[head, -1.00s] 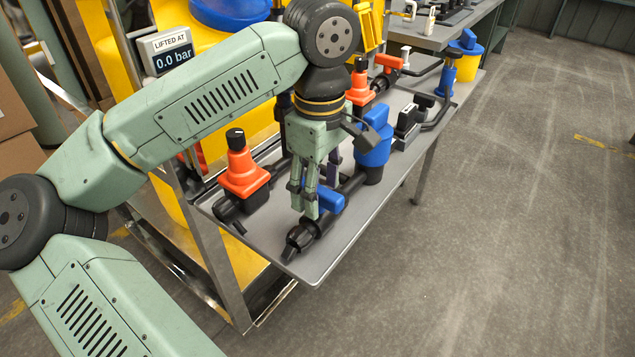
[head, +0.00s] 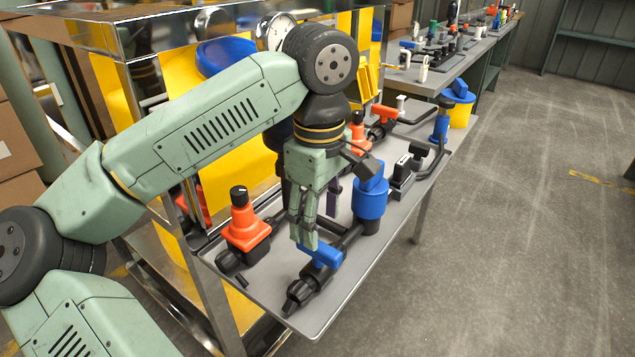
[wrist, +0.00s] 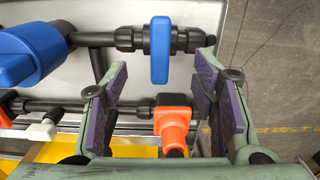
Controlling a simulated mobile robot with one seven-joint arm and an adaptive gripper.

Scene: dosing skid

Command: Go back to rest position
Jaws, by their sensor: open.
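My gripper (head: 305,235) points down over the grey skid tray (head: 365,285) in the head view. Its fingers are apart with nothing between them. The blue valve handle (head: 322,256) sits on the black pipe just beside and below the fingertips. In the wrist view the same blue handle (wrist: 160,50) lies beyond the purple-padded fingers (wrist: 155,110), crosswise to its pipe. An orange valve (wrist: 172,122) shows between the fingers, farther below. I cannot tell from the head view whether the fingertips clear the handle.
An orange dosing valve (head: 243,225) stands to the left and a blue pump body (head: 370,200) to the right on the tray. A metal frame and yellow tank (head: 245,150) stand behind. The floor at right (head: 500,250) is clear. A bench with fittings (head: 450,55) runs along the back.

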